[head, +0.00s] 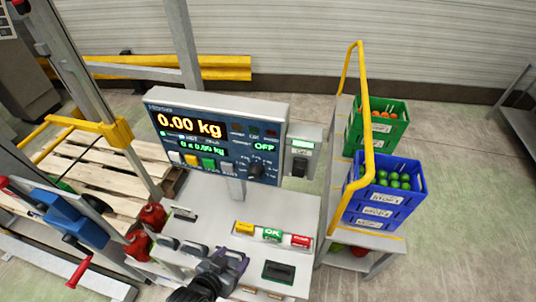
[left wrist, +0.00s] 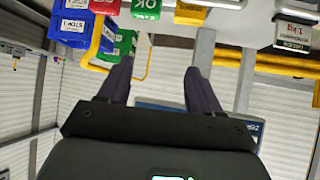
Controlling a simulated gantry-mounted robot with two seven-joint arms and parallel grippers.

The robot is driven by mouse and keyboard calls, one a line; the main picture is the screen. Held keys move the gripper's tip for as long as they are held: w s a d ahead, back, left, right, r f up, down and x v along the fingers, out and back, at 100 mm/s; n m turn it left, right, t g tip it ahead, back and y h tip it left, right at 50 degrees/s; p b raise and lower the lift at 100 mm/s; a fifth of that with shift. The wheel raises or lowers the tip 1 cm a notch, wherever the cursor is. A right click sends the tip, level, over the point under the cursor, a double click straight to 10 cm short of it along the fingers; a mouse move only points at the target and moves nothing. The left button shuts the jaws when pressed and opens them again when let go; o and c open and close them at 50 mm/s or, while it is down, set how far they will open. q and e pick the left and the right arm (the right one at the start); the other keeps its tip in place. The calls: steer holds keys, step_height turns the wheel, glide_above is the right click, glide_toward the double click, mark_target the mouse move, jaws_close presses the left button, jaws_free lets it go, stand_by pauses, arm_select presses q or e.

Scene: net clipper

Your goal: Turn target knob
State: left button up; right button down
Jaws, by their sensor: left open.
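A grey weighing console (head: 215,137) stands on a post at the back of the workbench, its display reading 0.00 kg. A small dark round knob (head: 257,171) sits low on its right side, below a green OFF readout (head: 264,146). My left gripper (head: 232,262) is low over the front of the bench, apart from the console and below the knob in the head view. In the left wrist view, its two dark fingers (left wrist: 158,72) are spread with nothing between them. The console shows only partly there, behind the gripper, and the knob cannot be made out. My right gripper is out of view.
Yellow, green OK and red buttons (head: 272,235) line the bench in front of the console. A grey box (head: 302,150) stands right of the console. A yellow rail (head: 361,110) and crates of green (head: 381,128) and blue (head: 386,205) stand further right. Red canisters (head: 153,215) are at left.

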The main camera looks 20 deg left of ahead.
mark_target(253, 177)
arm_select(q)
steer(key=w+r+n+t+y+p, duration=0.2)
steer(key=w+r+t, duration=0.6)
steer(key=r, duration=0.5)
steer(key=w+p, duration=0.1)
steer(key=w, duration=0.7)
steer(key=shift+w+d+f+p, duration=0.15)
steer(key=shift+w+f+p, duration=0.05)
steer(key=shift+w+p, duration=0.2)
steer(key=shift+w+f, duration=0.1)
steer(key=shift+w, duration=0.5)
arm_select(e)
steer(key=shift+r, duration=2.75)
